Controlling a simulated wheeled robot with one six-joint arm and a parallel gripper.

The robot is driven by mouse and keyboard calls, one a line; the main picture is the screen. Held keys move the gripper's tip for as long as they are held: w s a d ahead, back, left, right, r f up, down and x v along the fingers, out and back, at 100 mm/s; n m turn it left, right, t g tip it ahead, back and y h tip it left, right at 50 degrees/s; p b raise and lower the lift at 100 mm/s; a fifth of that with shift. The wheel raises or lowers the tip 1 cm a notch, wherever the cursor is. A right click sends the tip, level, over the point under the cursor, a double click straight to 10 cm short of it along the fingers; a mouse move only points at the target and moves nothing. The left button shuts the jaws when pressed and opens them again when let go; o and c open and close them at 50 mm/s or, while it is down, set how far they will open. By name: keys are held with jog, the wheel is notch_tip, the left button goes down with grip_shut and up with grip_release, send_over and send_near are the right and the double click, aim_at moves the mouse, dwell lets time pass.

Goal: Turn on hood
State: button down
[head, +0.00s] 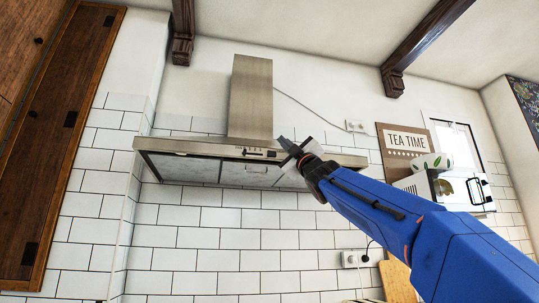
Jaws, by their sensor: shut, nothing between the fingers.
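The range hood (249,100) is a brushed metal chimney over a wide, low canopy on the white tiled wall. A small control strip (251,152) with dark marks sits on the middle of the canopy's front edge. My gripper (283,141) is shut and empty, at the end of my blue arm coming from the lower right. Its tips appear just right of the control strip; whether they touch the hood cannot be told. The right part of the canopy is hidden behind my gripper and wrist.
A "TEA TIME" sign (405,139) hangs to the right, beside a white box-like appliance (450,187). Dark wooden beams (428,40) cross the ceiling. A wooden door (72,140) is at left.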

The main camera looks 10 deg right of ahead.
aim_at(274, 153)
jog(key=shift+w+a, duration=0.15)
jog(key=shift+w, duration=1.3)
jog(key=shift+w+a, duration=0.2)
jog(key=shift+w, duration=1.3)
jog(key=shift+w+a, duration=0.15)
jog(key=shift+w, duration=1.3)
jog(key=shift+w+a, duration=0.1)
jog(key=shift+w, duration=0.6)
jog(key=shift+s, duration=0.15)
jog(key=shift+s, duration=0.55)
jog(key=shift+s, duration=0.1)
jog(key=shift+s+d, duration=0.2)
jog(key=shift+s, duration=1)
jog(key=shift+s+d, duration=0.2)
jog(key=shift+s, duration=1)
